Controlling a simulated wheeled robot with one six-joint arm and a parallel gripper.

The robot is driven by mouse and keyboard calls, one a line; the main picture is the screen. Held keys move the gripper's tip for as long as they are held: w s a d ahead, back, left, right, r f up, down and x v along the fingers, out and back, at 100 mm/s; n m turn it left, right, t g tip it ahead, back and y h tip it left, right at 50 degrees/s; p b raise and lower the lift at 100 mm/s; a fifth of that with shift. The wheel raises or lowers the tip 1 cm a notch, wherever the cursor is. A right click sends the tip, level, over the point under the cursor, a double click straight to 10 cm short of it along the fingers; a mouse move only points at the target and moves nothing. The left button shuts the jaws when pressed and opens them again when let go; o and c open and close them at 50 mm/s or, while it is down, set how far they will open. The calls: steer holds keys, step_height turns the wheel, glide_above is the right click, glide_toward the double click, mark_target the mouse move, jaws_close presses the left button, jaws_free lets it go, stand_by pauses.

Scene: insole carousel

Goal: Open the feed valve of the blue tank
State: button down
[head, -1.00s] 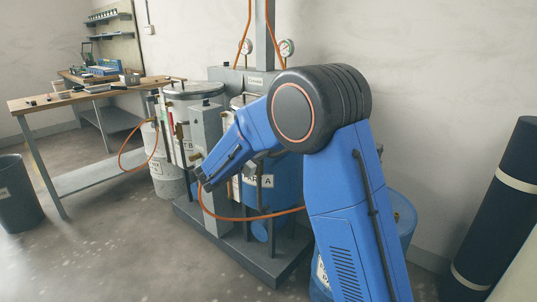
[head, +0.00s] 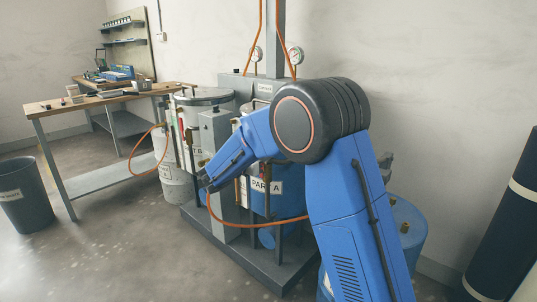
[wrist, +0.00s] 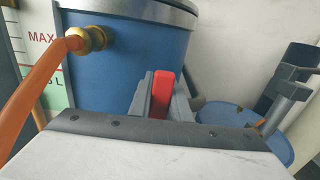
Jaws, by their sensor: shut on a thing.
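The blue tank (head: 262,203), labelled PART A, stands on a grey metal base, partly hidden behind my arm in the head view. Its blue wall fills the upper left of the wrist view (wrist: 120,65). A red handle (wrist: 162,92) sits between the two grey fingers of my gripper (wrist: 161,101), in front of the tank wall. The gripper is shut on it. The valve body below the handle is hidden. In the head view my gripper (head: 207,183) is small and dark beside the grey column, and the handle cannot be made out there.
A brass fitting (wrist: 92,39) with an orange hose (wrist: 43,92) is left of the handle. A grey column (head: 215,150) and a white tank (head: 202,98) stand left of the blue tank. A blue drum (head: 408,235) is at right. Floor in front is clear.

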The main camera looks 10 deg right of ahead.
steer(key=shift+a, duration=0.1)
steer(key=c, duration=1.6)
jaws_free()
steer(key=shift+c, duration=0.2)
steer(key=shift+a, duration=0.1)
steer(key=v, duration=1.7)
